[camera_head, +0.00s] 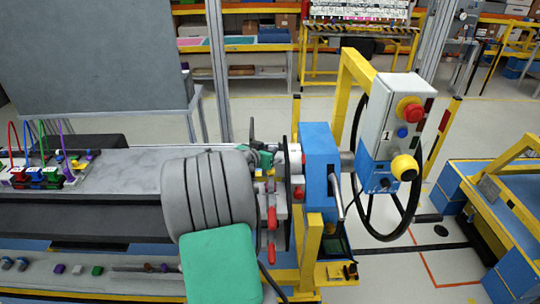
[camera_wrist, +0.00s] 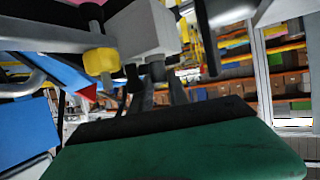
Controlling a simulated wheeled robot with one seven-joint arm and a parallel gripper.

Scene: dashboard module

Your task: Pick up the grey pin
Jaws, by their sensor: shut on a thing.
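My gripper shows in the wrist view (camera_wrist: 157,88), its dark fingers close together beyond the green body at the bottom. It is shut on a small dark grey piece (camera_wrist: 157,71), which appears to be the grey pin, just below a light grey block. The fingers hide much of the pin, and I cannot tell whether it is clear of its seat. In the head view my grey ribbed arm and green link hide most of the gripper, left of the blue upright housing.
A yellow knob (camera_wrist: 100,61) and the light grey block (camera_wrist: 143,30) are close to the fingers. In the head view, the blue housing (camera_head: 320,165), red handles (camera_head: 272,218), and a control box with a red button (camera_head: 410,109) stand to the right. A grey bench (camera_head: 120,160) lies left.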

